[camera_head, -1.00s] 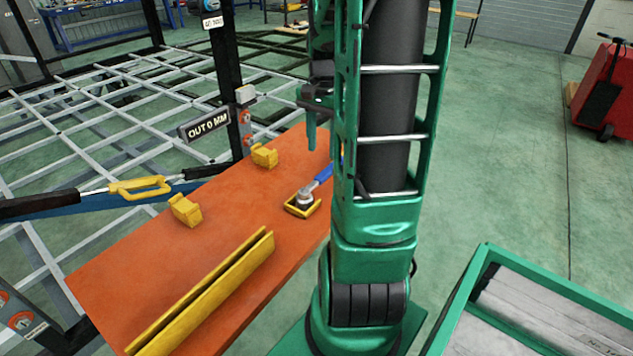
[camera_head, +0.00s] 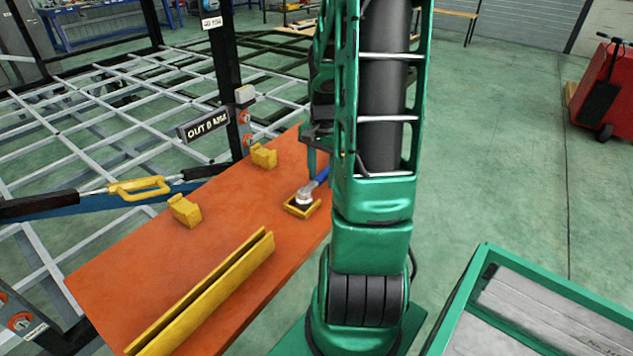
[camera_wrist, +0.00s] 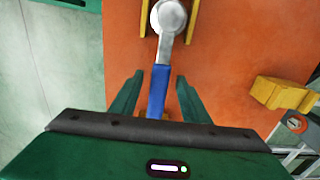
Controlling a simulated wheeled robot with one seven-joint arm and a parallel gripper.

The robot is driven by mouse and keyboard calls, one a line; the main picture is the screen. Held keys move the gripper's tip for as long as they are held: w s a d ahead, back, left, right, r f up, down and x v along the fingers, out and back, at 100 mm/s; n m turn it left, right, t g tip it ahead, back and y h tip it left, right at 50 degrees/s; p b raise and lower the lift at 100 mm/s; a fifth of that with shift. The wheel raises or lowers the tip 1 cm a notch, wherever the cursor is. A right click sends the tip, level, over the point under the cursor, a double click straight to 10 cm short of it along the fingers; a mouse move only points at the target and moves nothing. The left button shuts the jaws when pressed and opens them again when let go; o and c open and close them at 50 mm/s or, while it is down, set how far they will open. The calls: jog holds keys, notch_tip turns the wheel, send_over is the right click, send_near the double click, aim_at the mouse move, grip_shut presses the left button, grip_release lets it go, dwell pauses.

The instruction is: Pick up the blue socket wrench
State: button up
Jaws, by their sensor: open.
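The blue socket wrench (camera_head: 321,177) lies on the orange table (camera_head: 235,215), its grey round head in a yellow square holder (camera_head: 302,208). My arm hides part of its blue handle in the head view. In the wrist view the blue handle (camera_wrist: 158,92) points toward my gripper (camera_wrist: 160,78), and the grey head is at the top between yellow edges. My gripper's green fingers are open, one on each side of the handle, with gaps visible on both sides. I cannot tell how far above the handle the fingers are.
Two yellow blocks (camera_head: 185,211) (camera_head: 264,156) and a long yellow channel (camera_head: 200,300) stand on the table. A yellow-handled bar (camera_head: 140,188) and a black post with a sign (camera_head: 203,123) border its left side. A green-rimmed bin (camera_head: 488,250) stands at the right.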

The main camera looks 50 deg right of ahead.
aim_at(322, 173)
jog(key=shift+f, duration=0.25)
grip_shut()
jog(key=shift+r, duration=0.55)
notch_tip(322, 173, up, 3)
jog(key=shift+f, duration=0.1)
jog(key=w+a+r, duration=0.5)
jog(key=a+r, duration=0.2)
jog(key=a, duration=0.3)
jog(key=shift+w+a, duration=0.15)
jog(key=shift+w, duration=0.1)
